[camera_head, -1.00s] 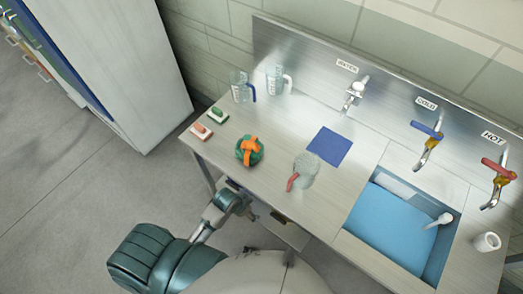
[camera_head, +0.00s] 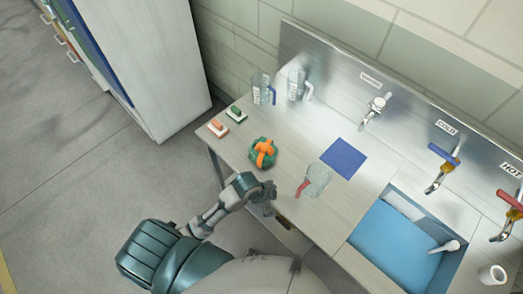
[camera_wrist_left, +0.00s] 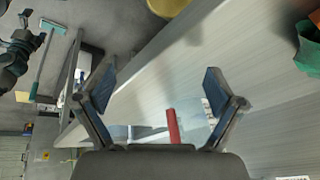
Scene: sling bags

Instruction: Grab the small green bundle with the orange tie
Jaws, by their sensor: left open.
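The small green bundle with the orange tie (camera_head: 263,153) sits on the metal counter near its front left edge in the head view. In the left wrist view part of the green bundle (camera_wrist_left: 308,47) shows at the right edge. My left gripper (camera_head: 268,205) is at the counter's front edge, in front of the bundle and apart from it. In the left wrist view its two fingers (camera_wrist_left: 158,90) are spread with nothing held between them. My right gripper is not in view.
A clear jug with a red handle (camera_head: 317,179) stands right of the bundle. Two small blocks, red (camera_head: 217,127) and green (camera_head: 236,114), lie to its left. Clear jugs (camera_head: 263,89) stand behind. A blue square (camera_head: 343,158) and sink basin (camera_head: 393,243) are further right.

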